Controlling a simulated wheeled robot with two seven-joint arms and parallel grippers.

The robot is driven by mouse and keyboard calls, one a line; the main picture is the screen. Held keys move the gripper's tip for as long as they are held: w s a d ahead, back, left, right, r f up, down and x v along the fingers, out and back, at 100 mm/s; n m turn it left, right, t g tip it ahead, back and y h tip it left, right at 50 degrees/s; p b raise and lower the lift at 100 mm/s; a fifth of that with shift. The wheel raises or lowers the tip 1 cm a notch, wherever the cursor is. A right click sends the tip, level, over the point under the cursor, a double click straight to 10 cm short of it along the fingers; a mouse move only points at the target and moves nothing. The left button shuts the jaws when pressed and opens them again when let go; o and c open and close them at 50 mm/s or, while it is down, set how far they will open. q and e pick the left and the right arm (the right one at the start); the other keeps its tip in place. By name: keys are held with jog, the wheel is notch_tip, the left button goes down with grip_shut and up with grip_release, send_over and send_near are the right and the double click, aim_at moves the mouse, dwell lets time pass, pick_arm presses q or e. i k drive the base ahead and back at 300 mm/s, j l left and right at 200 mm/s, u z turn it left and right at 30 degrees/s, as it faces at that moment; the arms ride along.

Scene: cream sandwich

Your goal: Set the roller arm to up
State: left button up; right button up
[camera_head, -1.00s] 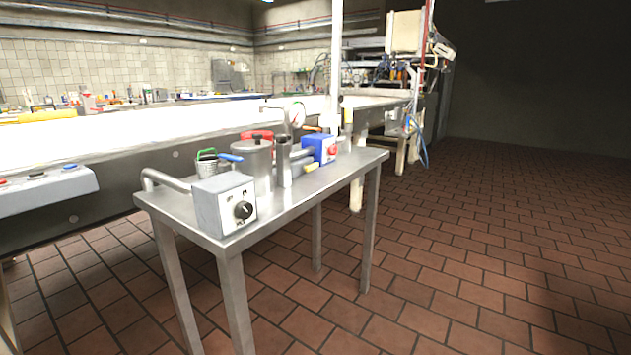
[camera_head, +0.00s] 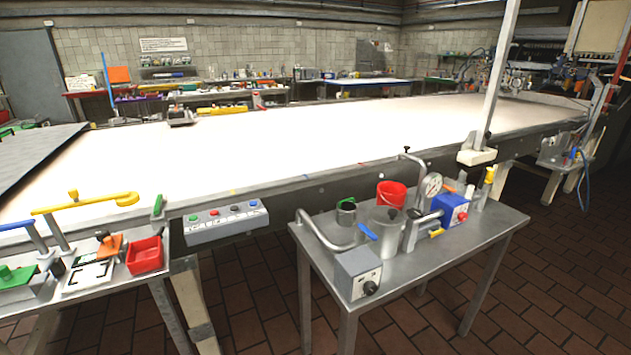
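Neither of my grippers is in view. No part is marked as the roller arm, and I cannot tell for certain which it is. A yellow bar with a rounded end (camera_head: 85,204) lies nearly level on grey posts above the left bench. On the steel side table (camera_head: 430,272), a bent grey pipe (camera_head: 324,239) stands behind a grey box with a black knob (camera_head: 357,274). A long bright conveyor belt (camera_head: 270,155) runs behind both.
A button panel (camera_head: 225,219) hangs on the belt's near side. A red bin (camera_head: 144,256) stands on the left bench. The side table also holds a red bucket (camera_head: 391,194), a gauge (camera_head: 431,186) and a blue box (camera_head: 452,209). Brick floor (camera_head: 560,270) is open at the right.

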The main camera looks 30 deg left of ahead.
aim_at(159, 206)
jog(key=k+j+z, duration=0.35)
jog(key=k+j, duration=0.85)
jog(key=i+j, duration=0.05)
jog(key=j, duration=0.05)
